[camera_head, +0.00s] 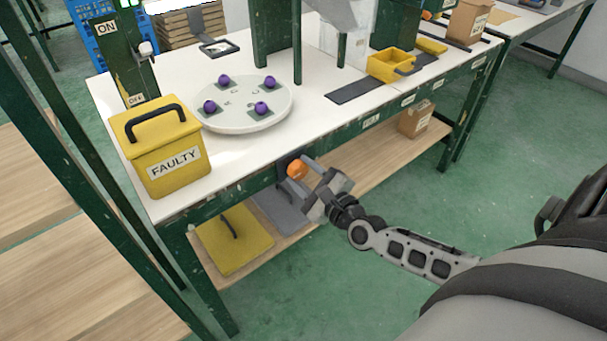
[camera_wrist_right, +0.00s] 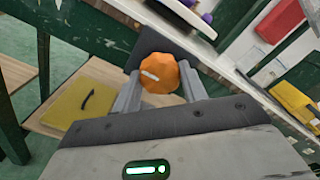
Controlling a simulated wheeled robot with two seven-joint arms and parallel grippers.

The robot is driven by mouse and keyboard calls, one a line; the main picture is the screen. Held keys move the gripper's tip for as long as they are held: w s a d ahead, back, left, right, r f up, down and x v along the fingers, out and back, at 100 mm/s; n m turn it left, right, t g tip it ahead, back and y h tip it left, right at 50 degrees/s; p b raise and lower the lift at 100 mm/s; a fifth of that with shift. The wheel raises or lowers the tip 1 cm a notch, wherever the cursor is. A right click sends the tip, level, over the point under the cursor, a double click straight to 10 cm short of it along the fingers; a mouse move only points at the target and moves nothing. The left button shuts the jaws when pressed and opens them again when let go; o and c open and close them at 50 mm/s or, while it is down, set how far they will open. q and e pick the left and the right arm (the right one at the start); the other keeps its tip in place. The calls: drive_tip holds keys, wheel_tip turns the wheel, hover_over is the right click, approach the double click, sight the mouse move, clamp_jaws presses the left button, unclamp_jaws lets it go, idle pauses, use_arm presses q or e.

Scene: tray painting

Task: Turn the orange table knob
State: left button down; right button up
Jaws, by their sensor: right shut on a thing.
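The orange table knob (camera_head: 297,169) sits on a dark plate on the front edge of the white-topped table (camera_head: 330,121). It also shows in the right wrist view (camera_wrist_right: 160,76), faceted, with a short pale mark on its face. My right gripper (camera_head: 308,173) is at the knob, with one finger on each side of it. In the right wrist view the fingers (camera_wrist_right: 160,90) are closed around the knob. A round white turntable (camera_head: 244,122) with several purple balls stands on the table above the knob. My left gripper is not in either view.
A yellow box labelled FAULTY (camera_head: 165,168) stands at the table's left corner. A yellow lid (camera_head: 235,243) with a dark handle lies on the lower shelf. A dark green post (camera_head: 120,50) marked ON and OFF has a lever. Green floor is open in front.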

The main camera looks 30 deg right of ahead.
drive_tip(key=shift+f, duration=0.1)
drive_tip(key=o, duration=0.9)
drive_tip(key=shift+o, duration=0.4)
drive_tip(key=shift+s, duration=0.1)
drive_tip(key=s+d, duration=0.1)
drive_tip(key=s, duration=1.4)
drive_tip(key=shift+s, duration=0.4)
drive_tip(key=shift+d, duration=0.1)
